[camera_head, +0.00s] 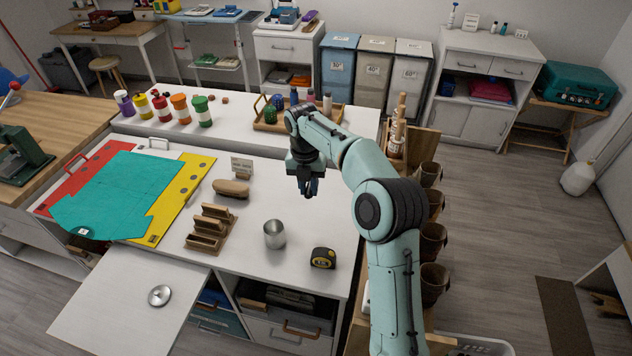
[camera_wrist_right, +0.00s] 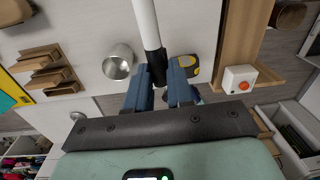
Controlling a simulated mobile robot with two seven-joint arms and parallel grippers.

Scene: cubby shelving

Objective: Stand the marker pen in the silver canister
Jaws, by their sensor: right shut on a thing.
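The silver canister (camera_head: 275,235) stands upright and open-topped on the white counter, left of the tape measure; it also shows in the right wrist view (camera_wrist_right: 118,62), left of my fingers. My right gripper (camera_head: 308,190) is above the counter, behind and a little right of the canister in the head view, apart from it. In the wrist view its blue fingers (camera_wrist_right: 162,85) are shut on the marker pen (camera_wrist_right: 147,25), which has a white barrel and a black section by the fingertips. The pen is hard to make out in the head view. My left gripper is out of view.
A yellow-black tape measure (camera_head: 323,258) lies right of the canister. A wooden stepped holder (camera_head: 208,230), a brown brush-like block (camera_head: 231,188) and a small card (camera_head: 242,165) are to its left and behind. A round silver lid (camera_head: 159,295) lies on the lower white surface.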

